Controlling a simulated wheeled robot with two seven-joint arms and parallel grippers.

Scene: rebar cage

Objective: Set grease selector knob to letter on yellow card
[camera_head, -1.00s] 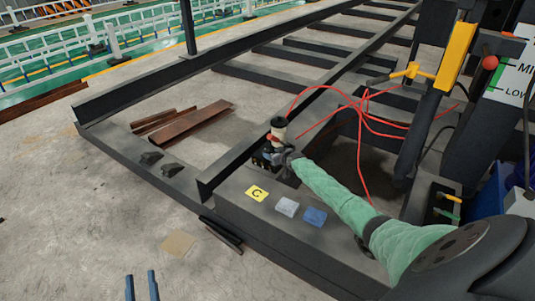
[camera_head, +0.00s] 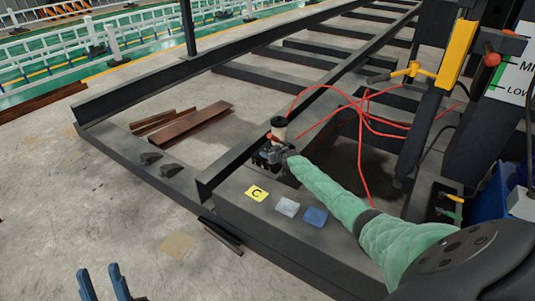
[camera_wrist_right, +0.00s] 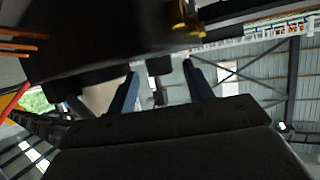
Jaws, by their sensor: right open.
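The yellow card (camera_head: 256,193) lies on the dark beam and bears a black letter that looks like a C. A small device with a cream and black cylinder (camera_head: 279,127) and an orange part stands just beyond it. My right gripper (camera_head: 268,155) is at the base of this device; it is open, with its two fingers (camera_wrist_right: 160,92) apart in the right wrist view. I cannot make out the selector knob or its setting, nor whether the fingers touch anything. My left gripper (camera_head: 103,280) is open and empty over the floor at the bottom left.
A whitish block (camera_head: 287,207) and a blue block (camera_head: 315,217) lie beside the card. Red hoses (camera_head: 360,150) loop behind my right arm. Rusty steel pieces (camera_head: 190,122) lie inside the frame. The floor at left is mostly clear.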

